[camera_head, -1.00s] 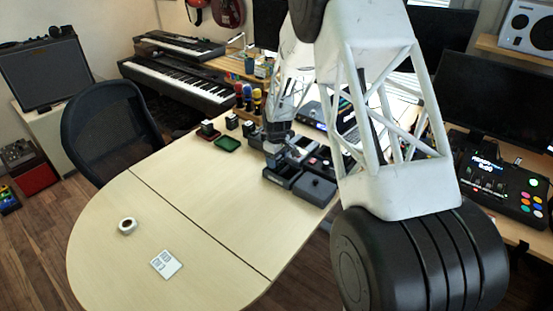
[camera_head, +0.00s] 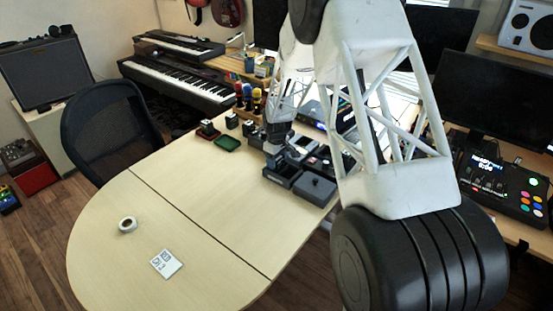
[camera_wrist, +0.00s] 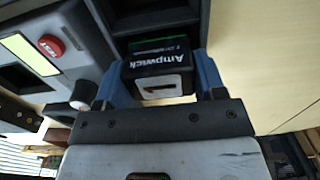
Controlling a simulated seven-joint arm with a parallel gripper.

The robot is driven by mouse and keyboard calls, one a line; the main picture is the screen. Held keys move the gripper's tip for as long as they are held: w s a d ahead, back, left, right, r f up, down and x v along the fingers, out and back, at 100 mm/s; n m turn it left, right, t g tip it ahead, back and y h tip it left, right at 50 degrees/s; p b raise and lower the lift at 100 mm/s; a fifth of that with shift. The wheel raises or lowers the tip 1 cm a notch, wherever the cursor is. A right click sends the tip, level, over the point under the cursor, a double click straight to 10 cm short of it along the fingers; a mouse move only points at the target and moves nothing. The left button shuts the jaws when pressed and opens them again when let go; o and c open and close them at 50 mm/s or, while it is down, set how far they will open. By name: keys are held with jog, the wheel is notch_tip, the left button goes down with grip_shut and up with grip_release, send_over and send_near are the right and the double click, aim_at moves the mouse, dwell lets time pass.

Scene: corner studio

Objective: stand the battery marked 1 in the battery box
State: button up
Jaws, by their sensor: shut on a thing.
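The battery marked 1 (camera_wrist: 158,88) is black with a green band, the word Ampwick and a white label bearing the 1. My gripper (camera_wrist: 157,74) has its blue fingers shut on its two sides in the wrist view. Beyond the battery is a dark, walled compartment of the battery box (camera_wrist: 148,14); the battery's far end is at or inside it, but how deep I cannot tell. In the head view my gripper (camera_head: 274,146) is low over the dark box (camera_head: 280,177), and the battery is not distinguishable there.
A grey tester (camera_wrist: 88,25) with a red button (camera_wrist: 51,46) stands left of the battery in the wrist view. A dark grey block (camera_head: 315,188) stands beside the box.

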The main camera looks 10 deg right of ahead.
jog(key=shift+f, duration=0.35)
jog(key=o, duration=1.2)
jog(key=shift+c, duration=0.2)
jog(key=shift+r, duration=3)
jog(key=shift+r, duration=2.5)
